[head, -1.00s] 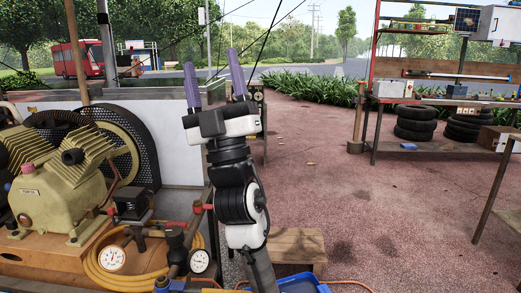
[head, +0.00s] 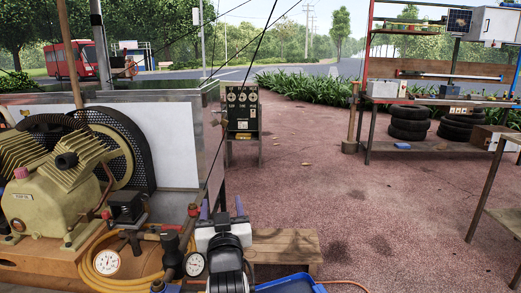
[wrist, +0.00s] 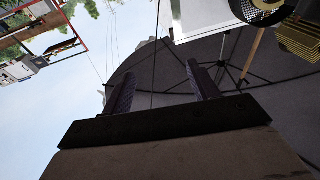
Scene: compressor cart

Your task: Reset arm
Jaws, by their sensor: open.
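My gripper (head: 222,207) is low in the middle of the head view, beside the right end of the compressor cart. Its two purple-grey fingers point up and away and stand apart. In the wrist view my gripper (wrist: 158,85) is open, with nothing between the fingers. Behind the fingers that view shows a dark canopy and sky, and the scene looks upside down. My arm's lower links are cut off by the bottom edge of the head view.
The compressor (head: 55,190) with gauges and a yellow hose (head: 100,255) is at the left. A wooden stool (head: 285,246) and blue tray (head: 292,284) are close at the right. A panel stand (head: 242,115) is behind. Shelving (head: 400,146) is far right. Open paving lies between.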

